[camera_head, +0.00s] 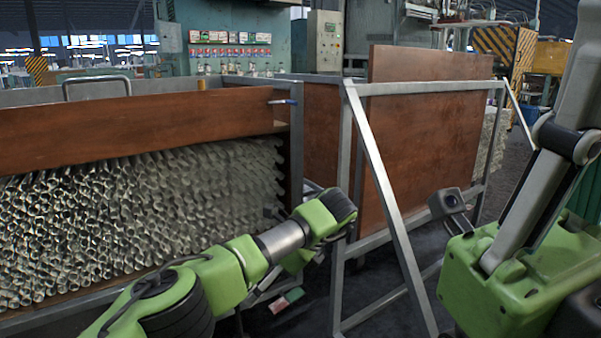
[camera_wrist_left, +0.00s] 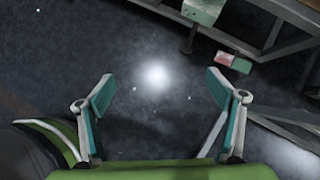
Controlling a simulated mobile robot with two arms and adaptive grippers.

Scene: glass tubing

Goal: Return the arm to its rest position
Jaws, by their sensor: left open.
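My left arm (camera_head: 240,265) comes in from the bottom left in the head view, bent at a joint in front of the metal frames; its gripper is not clearly seen there. In the left wrist view my left gripper (camera_wrist_left: 161,93) is open and empty, its two fingers wide apart above the dark floor (camera_wrist_left: 150,50). My right arm (camera_head: 520,260) stands at the right of the head view; its gripper is not in view.
A bin of stacked glass tubes (camera_head: 140,215) with a wooden board (camera_head: 130,125) stands at left. A metal frame (camera_head: 385,190) holding a brown panel (camera_head: 425,150) stands right of centre. A small red and green item (camera_wrist_left: 233,63) lies near a frame leg.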

